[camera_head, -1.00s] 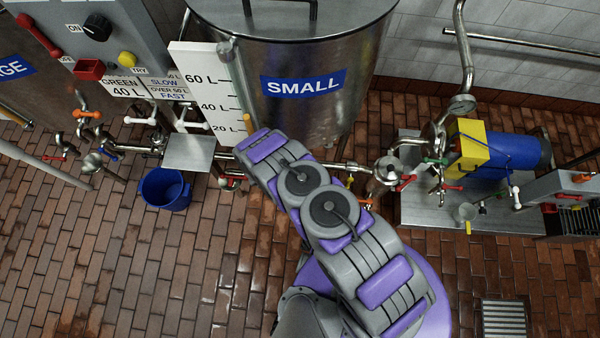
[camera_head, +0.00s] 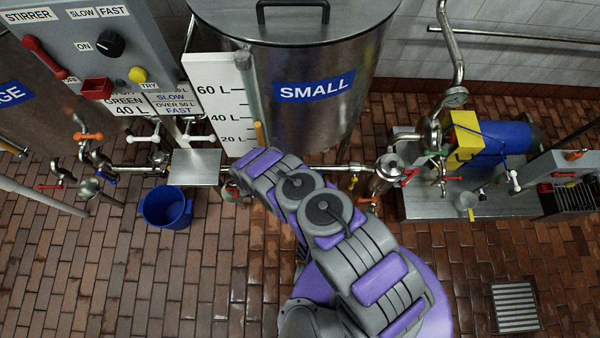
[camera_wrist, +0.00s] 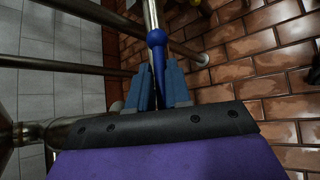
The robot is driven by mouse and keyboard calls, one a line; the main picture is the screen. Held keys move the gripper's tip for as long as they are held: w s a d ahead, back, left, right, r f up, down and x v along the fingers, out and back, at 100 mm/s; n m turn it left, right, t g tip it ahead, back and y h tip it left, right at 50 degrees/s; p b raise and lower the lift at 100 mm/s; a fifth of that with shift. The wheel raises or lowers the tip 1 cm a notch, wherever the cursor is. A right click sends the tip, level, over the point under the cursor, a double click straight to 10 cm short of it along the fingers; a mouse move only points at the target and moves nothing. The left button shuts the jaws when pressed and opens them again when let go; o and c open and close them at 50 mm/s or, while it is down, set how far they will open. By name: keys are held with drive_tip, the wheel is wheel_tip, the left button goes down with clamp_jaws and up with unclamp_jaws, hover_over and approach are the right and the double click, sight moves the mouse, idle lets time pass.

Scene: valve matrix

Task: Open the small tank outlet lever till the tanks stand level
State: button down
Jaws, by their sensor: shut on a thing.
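My gripper (camera_wrist: 159,78) shows in the wrist view with its two blue-grey fingers shut on a blue lever (camera_wrist: 157,42). The lever's round knob sticks out past the fingertips, close to a metal pipe. In the head view my arm hides the gripper and the lever. The small tank (camera_head: 335,130) is a steel cylinder with a blue SMALL label. Its white level scale (camera_head: 225,95) reads 60 L, 40 L and 20 L, with an orange-yellow piece near the bottom. Part of another tank (camera_head: 25,125) stands at the far left, its label cut to "GE". I cannot read liquid levels.
A control panel (camera_head: 85,60) with a stirrer switch hangs at the upper left. A blue bucket (camera_head: 166,207) stands on the brick floor. Several levered pipes run along the tanks. A blue and yellow pump (camera_head: 490,140) is at right. The front left floor is clear.

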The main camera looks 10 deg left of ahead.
drive_tip(key=shift+w+a+r, duration=0.1)
drive_tip(key=shift+w+r, duration=0.1)
drive_tip(key=shift+w, duration=0.05)
drive_tip(key=shift+a, duration=0.1)
drive_tip(key=c, duration=1.3)
unclamp_jaws()
drive_tip(key=shift+o, duration=0.9)
drive_tip(key=shift+s+f, duration=0.1)
drive_tip(key=shift+s, duration=0.05)
drive_tip(key=shift+s, duration=0.1)
